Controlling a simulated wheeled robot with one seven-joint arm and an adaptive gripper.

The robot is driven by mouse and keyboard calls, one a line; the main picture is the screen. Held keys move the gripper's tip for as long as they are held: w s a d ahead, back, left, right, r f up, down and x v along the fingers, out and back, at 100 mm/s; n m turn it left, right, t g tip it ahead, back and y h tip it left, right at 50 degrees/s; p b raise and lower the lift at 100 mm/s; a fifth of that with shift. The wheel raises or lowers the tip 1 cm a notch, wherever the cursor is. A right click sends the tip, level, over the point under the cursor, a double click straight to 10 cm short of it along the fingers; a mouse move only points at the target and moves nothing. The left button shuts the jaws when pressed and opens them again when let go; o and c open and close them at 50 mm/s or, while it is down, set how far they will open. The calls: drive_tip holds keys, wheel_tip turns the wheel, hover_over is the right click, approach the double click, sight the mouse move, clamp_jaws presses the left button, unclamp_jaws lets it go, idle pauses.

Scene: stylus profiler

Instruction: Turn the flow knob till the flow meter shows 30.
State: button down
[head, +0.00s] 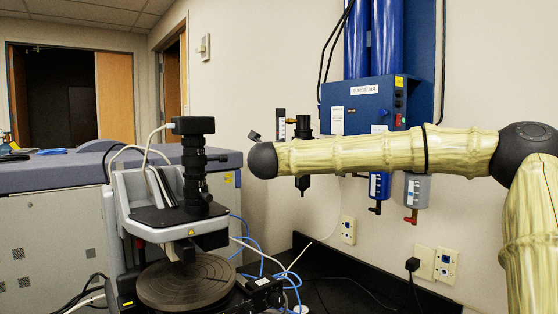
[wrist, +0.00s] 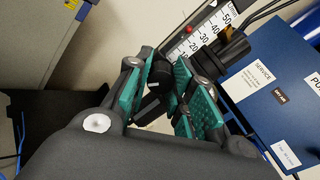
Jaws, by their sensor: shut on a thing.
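The flow meter (wrist: 204,34) shows in the wrist view as a tilted dark housing with a white scale marked 10 to 50. Its red float (wrist: 190,30) appears between 20 and 30, though the slant makes the exact reading uncertain. My gripper (wrist: 162,77), with teal pads, is shut on the dark flow knob (wrist: 159,72) below the scale's low end. The pads and fingers hide much of the knob. In the head view a narrow dark upright part, likely the flow meter (head: 281,121), shows above my arm; my gripper is hidden there.
A blue purge air panel (head: 364,96) with blue cylinders stands right of the meter. A black filter-like body (head: 302,128) is close beside it. The stylus profiler (head: 194,165) with its round stage (head: 186,283) stands at lower left, with loose blue tubes nearby.

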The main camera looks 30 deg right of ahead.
drive_tip(key=n+b, duration=0.1)
drive_tip(key=n, duration=0.1)
drive_tip(key=shift+f+n, duration=0.1)
drive_tip(key=shift+n, duration=0.3)
drive_tip(key=shift+n+b, duration=0.55)
drive_tip(key=shift+n, duration=1.65)
drive_tip(key=c, duration=1.2)
unclamp_jaws()
drive_tip(key=shift+c, duration=0.2)
drive_tip(key=shift+s, duration=0.1)
drive_tip(key=v, duration=1.1)
drive_tip(key=shift+s+a, duration=0.25)
drive_tip(key=shift+s, duration=0.1)
